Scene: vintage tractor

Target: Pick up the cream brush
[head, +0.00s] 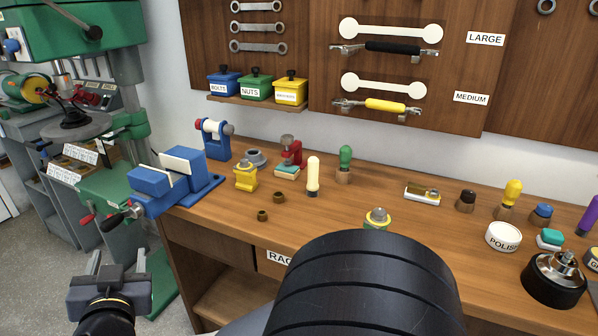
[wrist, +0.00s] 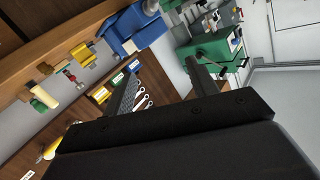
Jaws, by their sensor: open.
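The cream brush (head: 313,172) stands upright on the wooden workbench, with its pale handle up and a dark lower end. It is right of the small red press and left of a green-topped brush (head: 345,158). It also shows, tilted by the camera angle, at the left of the wrist view (wrist: 45,96). My gripper (head: 117,264) is at the lower left of the head view, off the bench front and far from the cream brush. Its fingers (wrist: 162,78) are apart with nothing between them.
A blue vise (head: 160,192) stands at the bench's left corner, between my gripper and the brush. A yellow pot (head: 245,177), small brown rings (head: 278,197) and a red press (head: 291,152) are left of the brush. My dark arm covers the bench front.

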